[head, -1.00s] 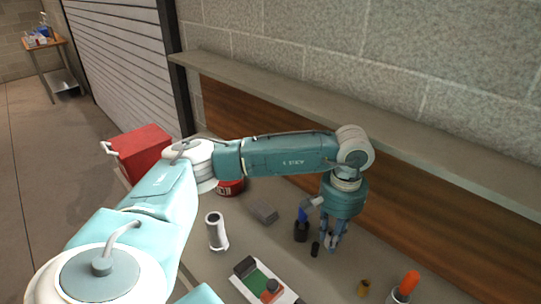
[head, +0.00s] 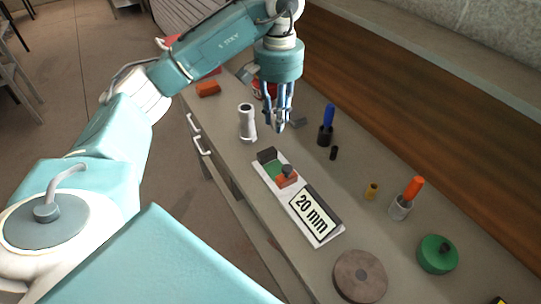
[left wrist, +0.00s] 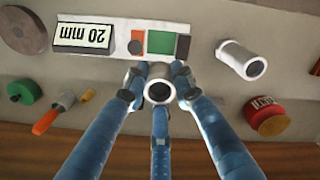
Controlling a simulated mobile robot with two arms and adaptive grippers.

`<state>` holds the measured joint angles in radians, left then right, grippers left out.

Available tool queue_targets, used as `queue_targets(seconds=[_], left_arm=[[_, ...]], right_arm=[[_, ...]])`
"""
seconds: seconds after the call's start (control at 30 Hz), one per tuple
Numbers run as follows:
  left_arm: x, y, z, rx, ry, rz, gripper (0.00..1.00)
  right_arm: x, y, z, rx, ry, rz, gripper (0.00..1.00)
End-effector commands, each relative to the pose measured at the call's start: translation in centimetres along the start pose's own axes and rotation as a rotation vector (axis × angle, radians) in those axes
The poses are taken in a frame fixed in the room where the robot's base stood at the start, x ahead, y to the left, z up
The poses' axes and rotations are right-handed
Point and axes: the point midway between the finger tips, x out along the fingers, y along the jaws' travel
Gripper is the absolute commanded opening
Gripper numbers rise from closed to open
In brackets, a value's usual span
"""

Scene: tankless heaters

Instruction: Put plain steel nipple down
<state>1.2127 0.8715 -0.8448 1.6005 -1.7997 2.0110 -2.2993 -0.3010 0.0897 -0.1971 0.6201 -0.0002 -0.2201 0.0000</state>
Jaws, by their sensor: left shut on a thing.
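My left gripper (head: 278,122) is shut on a small grey steel nipple, whose open round end (left wrist: 159,92) shows between the three fingers in the left wrist view. In the head view the fingers mostly hide it. The gripper points down over the bench, just behind the white gauge plate (head: 299,205) marked 20 mm, which also shows in the left wrist view (left wrist: 120,24). The plate bears a green pad (head: 272,170), a dark end block and a red block with a dark knob (head: 287,178). I cannot tell the nipple's exact height. My right gripper is not in view.
A pale pipe piece (head: 247,122) stands left of the gripper. A blue-handled tool (head: 328,115) and small black cylinder (head: 334,153) stand right.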

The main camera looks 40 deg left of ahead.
Motion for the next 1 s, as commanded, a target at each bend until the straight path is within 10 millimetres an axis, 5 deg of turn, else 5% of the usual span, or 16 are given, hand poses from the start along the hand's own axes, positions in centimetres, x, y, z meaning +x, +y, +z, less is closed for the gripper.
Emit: queue_targets(seconds=[0.2,0.4,1.0], left_arm=[[5.9,-0.1,0.2,0.001,-0.008,-0.002,0.0],[10.6,-0.1,0.1,0.0,-0.005,-0.001,0.0],[17.1,-0.1,-0.1,0.0,0.001,0.0,0.0]], right_arm=[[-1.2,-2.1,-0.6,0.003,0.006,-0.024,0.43],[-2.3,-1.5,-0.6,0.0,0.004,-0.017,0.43],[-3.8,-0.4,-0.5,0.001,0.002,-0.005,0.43]])
